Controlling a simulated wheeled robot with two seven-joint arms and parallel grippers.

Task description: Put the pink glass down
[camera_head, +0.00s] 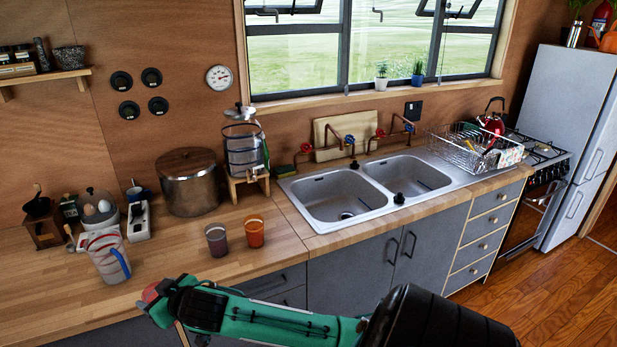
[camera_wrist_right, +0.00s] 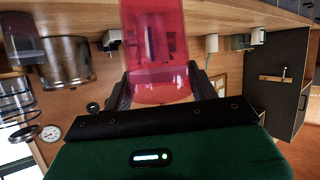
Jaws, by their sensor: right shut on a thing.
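My right gripper (camera_head: 150,297) is shut on the pink glass (camera_wrist_right: 157,45), whose transparent body sits between the two fingers in the right wrist view (camera_wrist_right: 160,88). In the head view only a small red part of the glass (camera_head: 150,291) shows at the gripper's tip, near the front edge of the wooden counter (camera_head: 185,262). I cannot tell whether the glass touches the counter; its far end runs out of the wrist view. My left gripper is in neither view.
A purple-grey glass (camera_head: 216,240) and an orange glass (camera_head: 254,234) stand close together on the counter. A clear jug with a blue handle (camera_head: 108,258) stands left of them. A pot (camera_head: 188,183) is behind. Bare counter lies between jug and glasses.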

